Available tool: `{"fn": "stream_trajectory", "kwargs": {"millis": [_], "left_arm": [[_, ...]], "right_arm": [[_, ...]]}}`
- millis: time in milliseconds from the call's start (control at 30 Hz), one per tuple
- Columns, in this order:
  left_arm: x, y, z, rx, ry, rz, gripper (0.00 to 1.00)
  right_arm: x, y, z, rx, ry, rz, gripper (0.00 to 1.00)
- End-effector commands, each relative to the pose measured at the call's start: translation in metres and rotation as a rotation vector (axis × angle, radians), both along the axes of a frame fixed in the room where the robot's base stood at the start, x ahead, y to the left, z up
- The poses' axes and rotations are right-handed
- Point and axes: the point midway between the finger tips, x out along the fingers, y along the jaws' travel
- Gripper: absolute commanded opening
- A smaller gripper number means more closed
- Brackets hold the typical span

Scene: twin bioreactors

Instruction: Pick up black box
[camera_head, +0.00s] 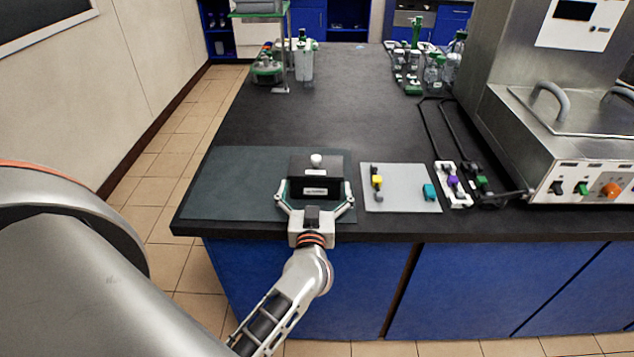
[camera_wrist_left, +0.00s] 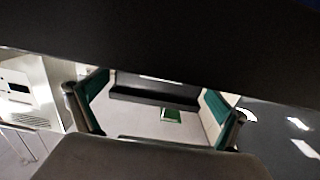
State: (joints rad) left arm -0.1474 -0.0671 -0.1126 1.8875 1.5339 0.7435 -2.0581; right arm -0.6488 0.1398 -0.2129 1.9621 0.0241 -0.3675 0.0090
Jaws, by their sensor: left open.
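A black box (camera_head: 318,168) with a white knob on top and a white label on its front sits on the dark green mat (camera_head: 228,185) near the table's front edge. My left gripper (camera_head: 315,189) is open, its two fingers to the left and right of the box's front part. I cannot tell whether the fingers touch it. In the left wrist view, the green-padded fingers (camera_wrist_left: 152,104) stand apart. A dark shape crosses the top of that view; I cannot tell whether it is the box. My right gripper is not in view.
A grey plate (camera_head: 400,197) with small yellow and teal parts lies right of the box. Beyond it are a white switch strip (camera_head: 453,186) and a steel machine (camera_head: 570,140). Glassware stands at the back. The middle of the black table (camera_head: 310,115) is clear.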

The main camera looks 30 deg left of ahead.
Motion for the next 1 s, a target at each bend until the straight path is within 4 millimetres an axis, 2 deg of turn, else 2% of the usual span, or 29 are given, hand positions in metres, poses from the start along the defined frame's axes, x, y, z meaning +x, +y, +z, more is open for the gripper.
{"fn": "stream_trajectory", "kwargs": {"millis": [100,200,467,600,1000], "left_arm": [[0.015,0.009,0.0,0.002,-0.001,0.001,1.0],[0.021,0.012,0.0,0.001,0.0,-0.001,1.0],[0.022,0.013,0.0,0.001,0.0,-0.001,1.0],[0.022,0.013,0.0,0.001,0.0,-0.001,0.65],[0.022,0.013,0.005,0.002,-0.003,-0.001,0.65]], "right_arm": [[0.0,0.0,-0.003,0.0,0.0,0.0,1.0],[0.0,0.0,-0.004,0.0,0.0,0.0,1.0],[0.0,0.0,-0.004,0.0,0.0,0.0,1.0],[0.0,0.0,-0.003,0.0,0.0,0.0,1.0],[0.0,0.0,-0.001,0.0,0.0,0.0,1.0]]}}
